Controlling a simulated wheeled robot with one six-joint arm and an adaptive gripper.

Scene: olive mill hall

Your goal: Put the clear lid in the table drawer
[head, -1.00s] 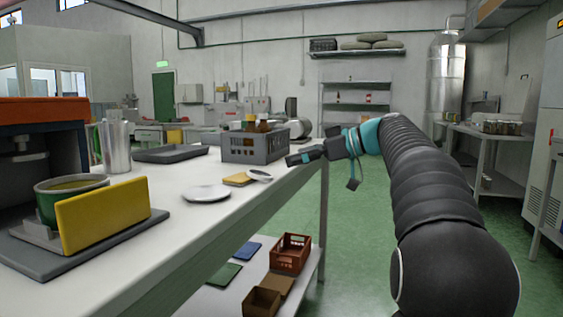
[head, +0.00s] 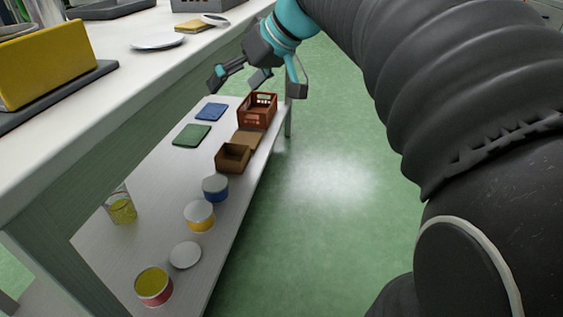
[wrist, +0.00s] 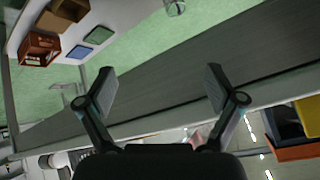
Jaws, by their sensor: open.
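My gripper (head: 256,86) is open and empty, with its fingers spread. In the head view it hangs beside the table's (head: 120,70) long edge, in front of the lower shelf's far end. The wrist view shows both fingers (wrist: 158,88) apart with nothing between them. I cannot pick out the clear lid for certain. A small pale disc (head: 215,20) lies at the yellow pad on the tabletop, and a whitish disc (head: 186,255) lies on the lower shelf; I cannot tell whether either is clear. I see no drawer that I can make out.
The lower shelf (head: 125,250) holds a red crate (head: 257,112), a brown box (head: 233,158), blue and green pads, several tins and a glass beaker (head: 121,208) with yellow contents. A white plate (head: 159,41) lies on the tabletop. The green floor (head: 320,190) on the right is clear.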

